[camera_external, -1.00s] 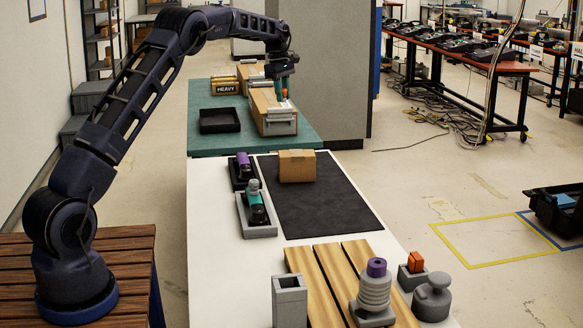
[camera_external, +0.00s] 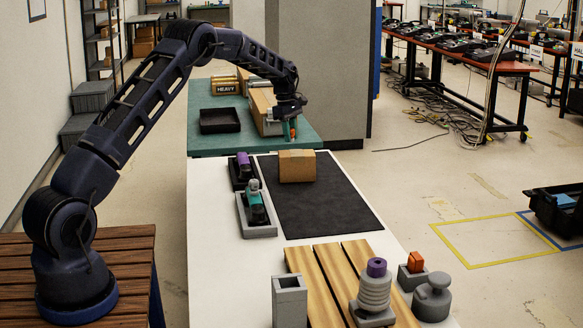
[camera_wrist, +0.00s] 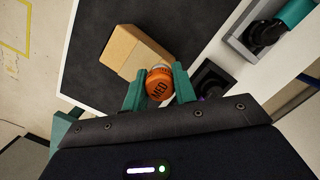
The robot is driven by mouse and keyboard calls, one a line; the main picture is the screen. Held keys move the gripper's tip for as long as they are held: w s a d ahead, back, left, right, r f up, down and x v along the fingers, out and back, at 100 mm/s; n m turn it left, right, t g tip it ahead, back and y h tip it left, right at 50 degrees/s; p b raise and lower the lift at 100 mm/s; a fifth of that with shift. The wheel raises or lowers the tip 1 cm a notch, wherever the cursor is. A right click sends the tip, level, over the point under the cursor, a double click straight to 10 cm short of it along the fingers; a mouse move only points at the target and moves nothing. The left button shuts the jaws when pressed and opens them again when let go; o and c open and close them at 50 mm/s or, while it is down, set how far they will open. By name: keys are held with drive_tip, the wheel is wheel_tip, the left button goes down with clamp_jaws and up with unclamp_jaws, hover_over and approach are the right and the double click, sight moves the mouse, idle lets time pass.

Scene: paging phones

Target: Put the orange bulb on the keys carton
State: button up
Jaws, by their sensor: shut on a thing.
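The orange bulb (camera_wrist: 159,86), with dark "MED" lettering, sits between the two green fingers of my gripper (camera_wrist: 159,90) in the wrist view. My gripper (camera_external: 292,130) is shut on it, held up near the front edge of the green table in the external view. A plain brown carton (camera_external: 297,166) rests on the black mat, nearer the camera than the gripper. The carton (camera_wrist: 136,52) also shows just beyond the bulb in the wrist view. I see no lettering on its visible sides, so I cannot confirm it is the keys carton.
The black mat (camera_external: 312,212) has clear room in front of the carton. Grey and dark holders (camera_external: 260,230) with purple and teal things stand left of it. A black tray (camera_external: 219,121), a "HEAVY" cylinder (camera_external: 226,87) and a long box (camera_external: 263,103) lie on the green table.

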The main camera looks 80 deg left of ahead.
sight(290, 156)
drive_tip(key=shift+f, duration=2.6)
drive_tip(key=shift+f, duration=0.15)
drive_tip(key=o, duration=1)
drive_tip(key=shift+c, duration=0.2)
wheel_tip(290, 156, up, 12)
drive_tip(key=s+a, duration=0.1)
drive_tip(key=shift+s+a, duration=0.15)
